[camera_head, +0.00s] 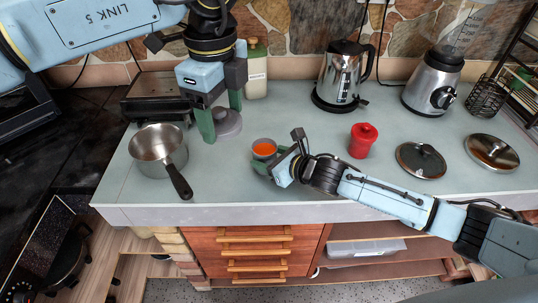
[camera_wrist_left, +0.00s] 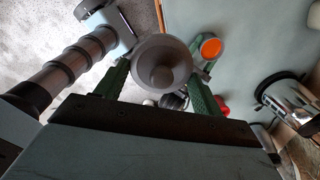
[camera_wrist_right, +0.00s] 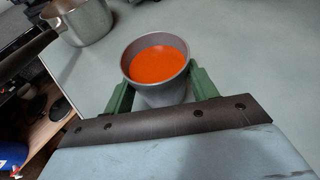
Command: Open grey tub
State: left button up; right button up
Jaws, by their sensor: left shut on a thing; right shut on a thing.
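The grey tub (camera_head: 264,157) stands upright and uncovered on the counter, with orange contents showing inside. It also shows in the right wrist view (camera_wrist_right: 163,94), between the green fingers of my right gripper (camera_wrist_right: 160,88), which is shut on its sides. My left gripper (camera_head: 220,120) is shut on a grey round lid with a knob (camera_head: 228,125), left of the tub and apart from it. In the left wrist view the lid (camera_wrist_left: 175,52) sits between the fingers, and the tub (camera_wrist_left: 210,47) is beyond it. How high the lid is above the counter is unclear.
A saucepan (camera_head: 158,148) stands at the left, its handle towards the front edge. A red jar (camera_head: 362,140) and two pot lids (camera_head: 421,160) (camera_head: 492,152) lie to the right. A kettle (camera_head: 341,76), blender (camera_head: 433,84) and bottle (camera_head: 257,70) stand behind.

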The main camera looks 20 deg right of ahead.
jog(key=shift+f, duration=0.1)
jog(key=o, duration=1.5)
